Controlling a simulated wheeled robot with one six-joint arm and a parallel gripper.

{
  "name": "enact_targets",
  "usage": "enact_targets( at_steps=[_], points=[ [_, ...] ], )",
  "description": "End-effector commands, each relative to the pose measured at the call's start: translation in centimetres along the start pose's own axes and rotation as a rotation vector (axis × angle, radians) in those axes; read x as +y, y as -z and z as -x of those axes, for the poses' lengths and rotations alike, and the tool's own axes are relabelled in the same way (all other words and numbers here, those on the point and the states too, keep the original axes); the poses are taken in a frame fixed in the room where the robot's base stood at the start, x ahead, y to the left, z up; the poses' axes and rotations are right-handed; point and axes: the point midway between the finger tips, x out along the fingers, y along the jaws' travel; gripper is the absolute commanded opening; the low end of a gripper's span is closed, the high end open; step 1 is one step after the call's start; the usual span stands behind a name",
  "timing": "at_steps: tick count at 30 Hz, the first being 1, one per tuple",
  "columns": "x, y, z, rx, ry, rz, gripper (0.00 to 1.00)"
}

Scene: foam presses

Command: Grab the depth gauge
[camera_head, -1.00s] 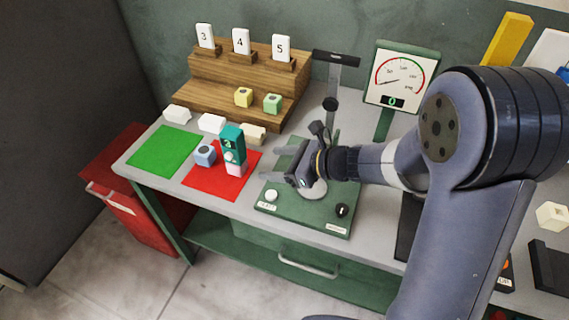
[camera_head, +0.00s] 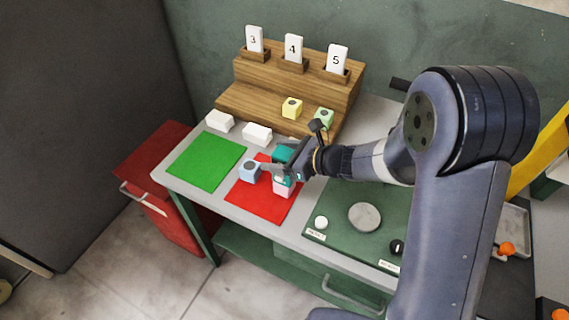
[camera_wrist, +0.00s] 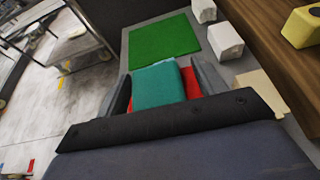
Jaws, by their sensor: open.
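In the wrist view the teal gauge top (camera_wrist: 157,86) lies between the two grey fingers of my gripper (camera_wrist: 163,86). The jaws are open, one finger on each side. A strip of red shows between the gauge and the right finger. Whether the left finger touches the gauge I cannot tell.
A blue cube (camera_head: 249,169) stands close left of the gauge. White blocks (camera_head: 257,134) lie behind it, near the wooden stepped rack (camera_head: 299,75). The green mat (camera_head: 206,162) is clear. The green press base (camera_head: 335,212) is to the right.

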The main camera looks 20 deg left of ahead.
Motion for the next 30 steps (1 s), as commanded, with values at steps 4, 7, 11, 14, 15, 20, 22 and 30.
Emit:
enact_targets(
  at_steps=[4, 7, 11, 14, 15, 20, 22, 30],
  points=[
    [0.00, 0.02, -0.14, 0.000, 0.000, 0.001, 0.66],
    [0.00, 0.02, -0.12, 0.000, 0.000, 0.001, 0.66],
    [0.00, 0.02, -0.11, 0.000, 0.000, 0.001, 0.55],
    [0.00, 0.02, -0.11, 0.000, 0.000, 0.001, 0.47],
    [0.00, 0.02, -0.11, 0.000, 0.000, 0.001, 0.43],
    [0.01, 0.02, -0.10, 0.000, 0.000, 0.001, 0.30],
    [0.01, 0.02, -0.10, 0.000, 0.000, 0.001, 0.25],
    [0.00, -0.02, -0.10, 0.000, 0.000, 0.001, 0.10]
  ],
)
